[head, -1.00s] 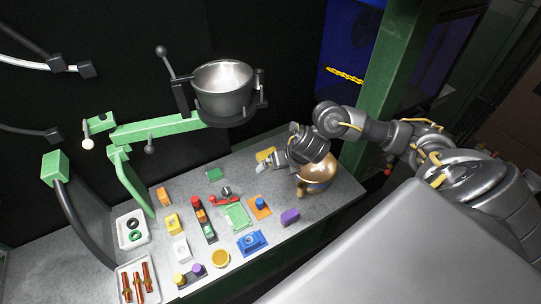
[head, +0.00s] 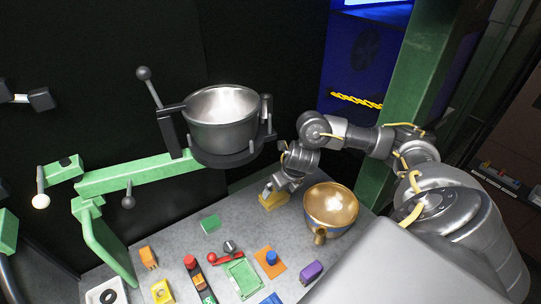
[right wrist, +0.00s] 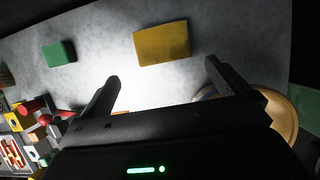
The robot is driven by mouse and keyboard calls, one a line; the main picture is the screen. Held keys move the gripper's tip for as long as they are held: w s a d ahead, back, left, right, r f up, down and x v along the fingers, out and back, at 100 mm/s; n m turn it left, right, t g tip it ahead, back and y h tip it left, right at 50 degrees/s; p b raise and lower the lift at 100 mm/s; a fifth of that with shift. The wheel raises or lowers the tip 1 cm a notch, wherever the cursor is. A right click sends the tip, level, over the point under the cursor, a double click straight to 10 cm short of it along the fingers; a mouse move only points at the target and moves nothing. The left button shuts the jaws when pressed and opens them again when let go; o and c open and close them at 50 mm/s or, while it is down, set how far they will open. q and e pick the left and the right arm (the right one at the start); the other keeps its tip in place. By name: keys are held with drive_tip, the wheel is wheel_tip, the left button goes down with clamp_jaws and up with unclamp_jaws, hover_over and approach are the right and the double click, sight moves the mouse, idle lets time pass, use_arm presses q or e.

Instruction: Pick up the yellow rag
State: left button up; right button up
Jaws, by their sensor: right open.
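The yellow rag (head: 273,203) is a small flat rectangle on the grey table, near its back edge. It also shows whole in the right wrist view (right wrist: 162,43), beyond the fingertips. My right gripper (head: 267,191) hangs over the rag's upper left side in the head view. In the right wrist view its two fingers (right wrist: 162,72) are wide apart with nothing between them. The rag lies roughly in line with the gap between them. The height of the fingers above the rag is hard to tell. My left gripper is out of view.
A gold bowl (head: 331,206) stands right beside my right gripper. A steel pot (head: 222,118) hangs on a green arm (head: 135,176) at the left. A green block (head: 210,223) lies left of the rag, and several coloured parts fill the table's front.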

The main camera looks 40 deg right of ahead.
sight(277, 197)
drive_tip(key=x, duration=0.4)
drive_tip(key=shift+s+d+f, duration=0.15)
drive_tip(key=shift+d+f, duration=0.1)
drive_tip(key=shift+f, duration=0.15)
drive_tip(key=shift+w+f, duration=0.2)
drive_tip(key=shift+f, duration=0.5)
drive_tip(key=x, duration=0.4)
drive_tip(key=shift+w+d+f, duration=0.1)
drive_tip(key=shift+d+f, duration=0.05)
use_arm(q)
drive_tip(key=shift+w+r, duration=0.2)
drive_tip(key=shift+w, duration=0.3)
use_arm(e)
drive_tip(key=c, duration=0.7)
